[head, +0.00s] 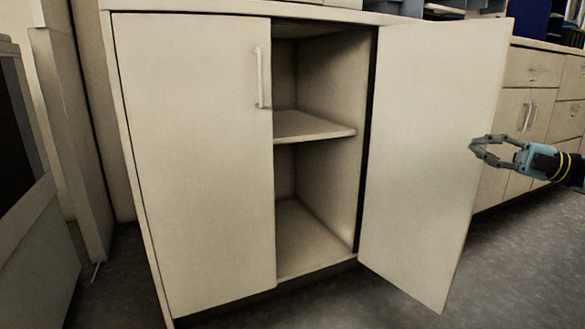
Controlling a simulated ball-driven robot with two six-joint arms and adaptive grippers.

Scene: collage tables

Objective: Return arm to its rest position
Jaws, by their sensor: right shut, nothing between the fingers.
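My right gripper (474,146) comes in from the right edge in the head view. It is shut and empty, its fingertips pointing left. It appears in front of the outer part of an open cabinet door (430,150); I cannot tell if it touches the door. The door stands swung out to the right, showing the cabinet inside with a shelf (312,126) and a bare floor (310,240). My left gripper is not in view.
The left cabinet door (195,160) is shut and has a vertical handle (260,78). More drawers and cupboards (535,68) line the right back. A grey panel (35,245) stands at the left. Grey floor (520,260) is clear at the lower right.

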